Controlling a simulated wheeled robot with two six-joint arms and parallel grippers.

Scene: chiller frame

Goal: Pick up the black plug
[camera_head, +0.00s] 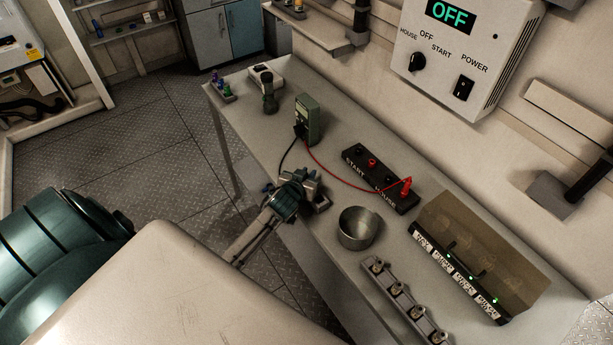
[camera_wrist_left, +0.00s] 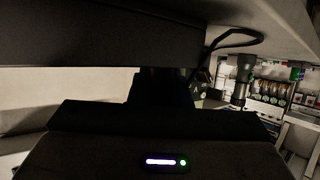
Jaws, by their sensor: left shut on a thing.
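My left gripper (camera_head: 307,188) is at the front edge of the bench, shut on the black plug, which is mostly hidden by the fingers in the head view. The plug's black lead (camera_head: 286,155) runs from the green multimeter (camera_head: 309,119) down to the gripper. In the left wrist view a dark shape sits between the dark gripper parts, and the black lead (camera_wrist_left: 235,37) loops off to its right. The red plug (camera_head: 405,187) stands in the black terminal block (camera_head: 380,177) marked START and HOUSE. My right gripper is not in view.
A metal cup (camera_head: 358,228) stands right of the gripper. A grey rail with round fittings (camera_head: 404,303) and a labelled panel with green lights (camera_head: 461,270) lie farther right. A flashlight-like object (camera_head: 269,93) stands at the far left. A wall box (camera_head: 462,55) reads OFF.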

